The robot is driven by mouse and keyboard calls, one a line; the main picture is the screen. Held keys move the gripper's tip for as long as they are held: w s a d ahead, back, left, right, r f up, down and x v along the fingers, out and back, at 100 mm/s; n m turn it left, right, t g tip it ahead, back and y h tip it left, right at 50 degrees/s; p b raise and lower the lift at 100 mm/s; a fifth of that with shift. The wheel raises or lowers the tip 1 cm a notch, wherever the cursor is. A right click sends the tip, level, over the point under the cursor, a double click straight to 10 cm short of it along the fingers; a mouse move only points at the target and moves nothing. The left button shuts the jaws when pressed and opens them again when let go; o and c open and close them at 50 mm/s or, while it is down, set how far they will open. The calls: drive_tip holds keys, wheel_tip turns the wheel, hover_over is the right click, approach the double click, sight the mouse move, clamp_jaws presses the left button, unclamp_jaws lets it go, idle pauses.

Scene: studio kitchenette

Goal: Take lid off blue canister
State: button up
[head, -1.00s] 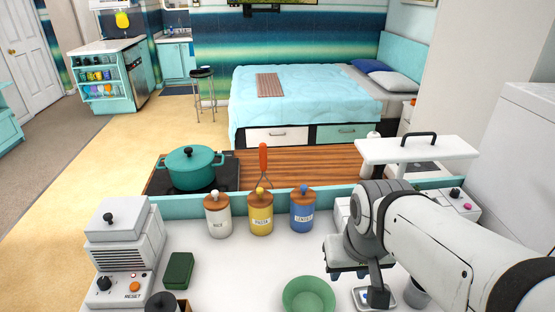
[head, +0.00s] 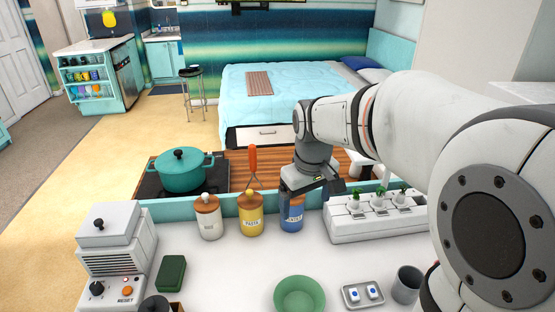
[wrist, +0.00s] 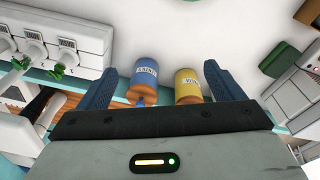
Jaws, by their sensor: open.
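The blue canister (head: 291,219) stands upright on the white counter, at the right end of a row of three. Its brown lid is mostly hidden behind my gripper (head: 300,192) in the head view. In the wrist view the blue canister (wrist: 147,69) has its brown lid (wrist: 141,96) on, partly cut off by the gripper body. My gripper (wrist: 160,70) is open and empty, its blue fingers wide apart. The blue canister and the neighbouring yellow canister (wrist: 187,78) both show between the fingers. I cannot tell the exact height of the fingers over the lid.
A white block with small plants (head: 375,225) stands to the right. A green bowl (head: 300,295) lies in front, with clear counter between.

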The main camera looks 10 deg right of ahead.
drive_tip(key=shift+o, duration=0.3)
drive_tip(key=w+f+n+p, duration=0.1)
drive_tip(key=w+n, duration=0.1)
drive_tip(key=w, duration=0.6)
drive_tip(key=w+f+n+g, duration=0.1)
drive_tip(key=w+n, duration=0.1)
drive_tip(key=w, duration=0.6)
drive_tip(key=shift+a+f+n+p, duration=0.25)
drive_tip(key=shift+f+n+p, duration=0.05)
drive_tip(key=shift+f+p, duration=0.1)
drive_tip(key=shift+w+f, duration=0.2)
drive_tip(key=shift+f, duration=0.35)
drive_tip(key=f, duration=0.2)
drive_tip(key=f+p, duration=0.1)
drive_tip(key=f, duration=0.4)
drive_tip(key=shift+w+d, duration=0.1)
drive_tip(key=shift+d, duration=0.3)
drive_tip(key=c, duration=1)
